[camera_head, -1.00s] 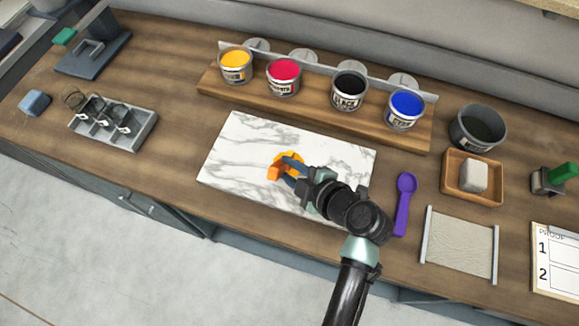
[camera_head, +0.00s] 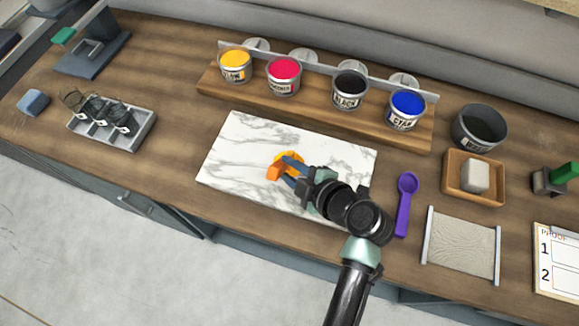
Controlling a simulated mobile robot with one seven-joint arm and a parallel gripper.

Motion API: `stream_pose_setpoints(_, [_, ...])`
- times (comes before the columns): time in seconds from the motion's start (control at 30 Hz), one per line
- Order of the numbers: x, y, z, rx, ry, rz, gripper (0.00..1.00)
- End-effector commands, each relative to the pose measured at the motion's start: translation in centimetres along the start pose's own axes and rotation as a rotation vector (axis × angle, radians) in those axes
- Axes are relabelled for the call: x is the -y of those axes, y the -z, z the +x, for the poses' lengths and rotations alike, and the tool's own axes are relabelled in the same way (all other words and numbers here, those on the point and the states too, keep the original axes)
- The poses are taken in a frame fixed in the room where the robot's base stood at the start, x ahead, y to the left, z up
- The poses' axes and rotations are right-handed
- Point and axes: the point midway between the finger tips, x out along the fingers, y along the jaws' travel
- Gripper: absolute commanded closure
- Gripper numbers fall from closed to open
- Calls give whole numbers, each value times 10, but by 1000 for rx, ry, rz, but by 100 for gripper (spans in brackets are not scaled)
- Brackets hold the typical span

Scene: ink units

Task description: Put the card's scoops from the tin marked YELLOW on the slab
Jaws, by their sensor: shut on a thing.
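The white marble slab (camera_head: 235,150) lies in the middle of the counter. My gripper (camera_head: 285,172) is low over the slab, shut on an orange tool (camera_head: 274,173), probably a scoop; its shape is partly hidden by the fingers. A yellow-orange patch (camera_head: 291,157) shows beside the fingers; I cannot tell whether it is ink on the slab or part of the tool. The tin of yellow ink (camera_head: 235,65) stands open at the left end of the wooden shelf, its label too small to read. A board headed PROOF (camera_head: 557,250) with rows 1 and 2 is cut off at right.
Tins of red (camera_head: 284,75), black (camera_head: 349,90) and blue ink (camera_head: 405,108) stand on the shelf (camera_head: 310,115). A purple scoop (camera_head: 405,203) lies right of the slab. A dark pot (camera_head: 478,127) and a wooden tray (camera_head: 456,190) with a pale block stand farther right.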

Motion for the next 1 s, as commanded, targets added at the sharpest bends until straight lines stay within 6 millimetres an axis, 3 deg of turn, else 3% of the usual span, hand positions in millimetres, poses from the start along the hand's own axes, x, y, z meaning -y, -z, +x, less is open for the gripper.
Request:
stream_pose_setpoints(0.17, [0,0,-2,3,5,3,100])
stream_pose_setpoints(0.6, [-32,27,-27,1,0,-1,100])
stream_pose_setpoints(1.0, [-32,27,-27,1,0,0,100])
